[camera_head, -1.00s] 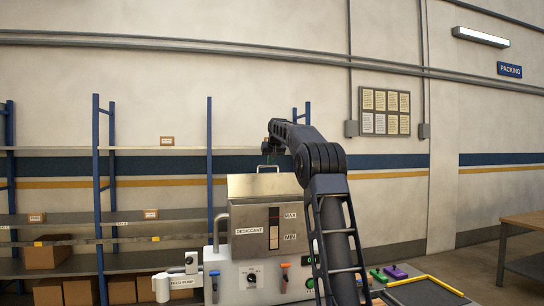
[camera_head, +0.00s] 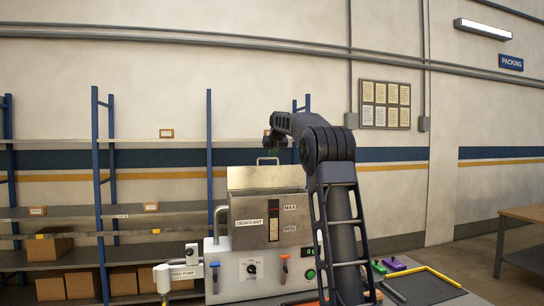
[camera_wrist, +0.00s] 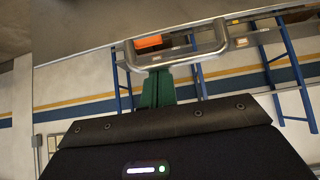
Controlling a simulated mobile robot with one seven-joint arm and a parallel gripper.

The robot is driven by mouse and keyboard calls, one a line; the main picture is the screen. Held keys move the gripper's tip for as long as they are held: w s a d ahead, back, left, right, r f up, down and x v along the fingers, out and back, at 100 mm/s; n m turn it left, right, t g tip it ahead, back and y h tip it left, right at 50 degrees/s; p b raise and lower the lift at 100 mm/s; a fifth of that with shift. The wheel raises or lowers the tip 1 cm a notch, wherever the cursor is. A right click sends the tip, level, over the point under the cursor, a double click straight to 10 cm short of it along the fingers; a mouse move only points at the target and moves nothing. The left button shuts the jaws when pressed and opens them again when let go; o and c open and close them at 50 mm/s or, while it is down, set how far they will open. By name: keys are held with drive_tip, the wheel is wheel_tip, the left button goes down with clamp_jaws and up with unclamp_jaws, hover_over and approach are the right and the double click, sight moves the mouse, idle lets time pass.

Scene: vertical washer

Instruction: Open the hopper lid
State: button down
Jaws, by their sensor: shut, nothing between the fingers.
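The desiccant hopper (camera_head: 242,238) is a grey metal box with a dark level window. Its lid (camera_head: 245,178) shows as a paler panel along the top; I cannot tell whether it is slightly raised. The lid handle (camera_head: 268,160) is a thin loop at the lid's top edge. In the wrist view the lid (camera_wrist: 85,42) fills the upper part, and the silver handle (camera_wrist: 216,45) stands out from its edge. My gripper (camera_wrist: 157,75) has green fingers shut with nothing held. Their tips overlap the handle's bar; I cannot tell if they touch it.
The machine's panel has a dial (camera_head: 252,268), coloured levers and a green button. A white feed pump (camera_head: 180,272) stands at left. Blue shelving (camera_head: 103,190) with boxes (camera_head: 82,284) is behind. A black tray (camera_head: 425,286) with yellow edging lies at right.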

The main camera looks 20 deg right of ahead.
drive_tip(key=shift+s, duration=0.1)
drive_tip(key=s+f+t, duration=0.2)
drive_tip(key=s+t, duration=0.2)
drive_tip(key=s, duration=0.4)
drive_tip(key=shift+s, duration=0.35)
idle(0.4)
idle(0.4)
drive_tip(key=r+v, duration=0.1)
drive_tip(key=v, duration=0.7)
idle(0.7)
